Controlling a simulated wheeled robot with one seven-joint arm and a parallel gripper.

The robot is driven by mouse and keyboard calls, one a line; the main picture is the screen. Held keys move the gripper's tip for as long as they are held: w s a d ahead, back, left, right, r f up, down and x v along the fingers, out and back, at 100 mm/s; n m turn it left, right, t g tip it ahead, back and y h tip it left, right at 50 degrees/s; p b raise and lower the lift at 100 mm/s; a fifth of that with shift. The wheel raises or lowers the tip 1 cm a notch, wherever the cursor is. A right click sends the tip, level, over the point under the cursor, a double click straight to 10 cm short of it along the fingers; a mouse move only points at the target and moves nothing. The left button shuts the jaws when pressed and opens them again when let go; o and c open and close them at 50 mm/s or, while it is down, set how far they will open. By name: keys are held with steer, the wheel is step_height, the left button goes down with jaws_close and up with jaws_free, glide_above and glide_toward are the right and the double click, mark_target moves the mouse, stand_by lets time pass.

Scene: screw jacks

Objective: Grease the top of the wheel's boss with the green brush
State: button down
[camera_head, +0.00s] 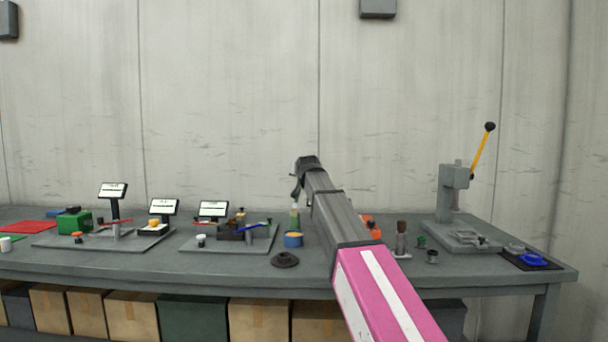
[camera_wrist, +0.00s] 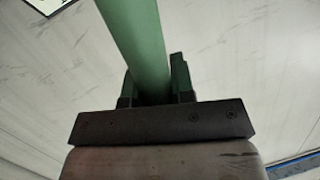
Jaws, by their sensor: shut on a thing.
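My gripper (camera_head: 296,198) is shut on the green brush (camera_head: 295,217) near the middle of the bench and holds it roughly upright. In the wrist view the brush's green handle (camera_wrist: 138,40) runs up from between the fingers (camera_wrist: 157,92); its bristles are out of that view. The brush's lower end is just above or behind a blue tin (camera_head: 293,240) with a yellowish top; I cannot tell if they touch. A blue wheel-like part (camera_head: 532,258) lies on a black mat at the far right. Its boss is too small to make out.
A dark round flanged part (camera_head: 285,260) lies in front of the tin. A fixture plate (camera_head: 215,247) with a small screen stands left. A grey press (camera_head: 452,195) with a yellow lever stands right. Small parts (camera_head: 401,240) stand between my arm and the press.

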step_height(320, 180, down, 6)
steer(key=shift+s, duration=0.2)
stand_by(0.6)
steer(key=shift+f, duration=0.55)
stand_by(1.4)
steer(key=shift+r, duration=0.1)
step_height(320, 180, up, 7)
stand_by(0.9)
stand_by(0.5)
